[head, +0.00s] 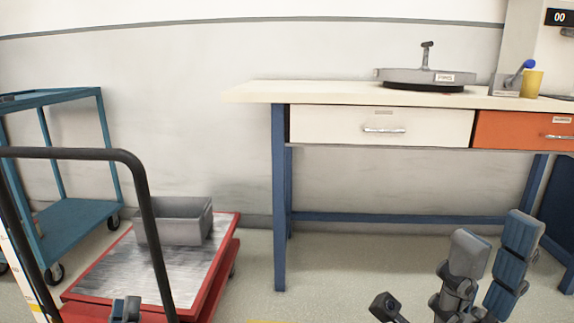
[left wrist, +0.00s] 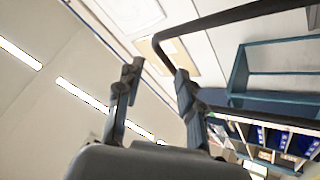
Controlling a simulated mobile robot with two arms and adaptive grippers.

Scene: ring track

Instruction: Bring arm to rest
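My left gripper (left wrist: 157,76) shows in the left wrist view with its two fingers apart and nothing between them. In the head view only a small tip of it (head: 125,309) shows at the bottom left, in front of the red cart. My right gripper (head: 496,236) is at the bottom right of the head view, fingers pointing up and apart, with nothing seen between them. It is in front of the workbench (head: 245,92), below its top in the picture. Most of both arms is out of view.
A red platform cart (head: 95,279) with a black handle (head: 145,200) and a grey bin (head: 174,229) stands at left. The handle (left wrist: 225,17) also passes behind the left fingers. A teal shelf trolley (head: 75,220) stands further left. Floor between cart and bench is clear.

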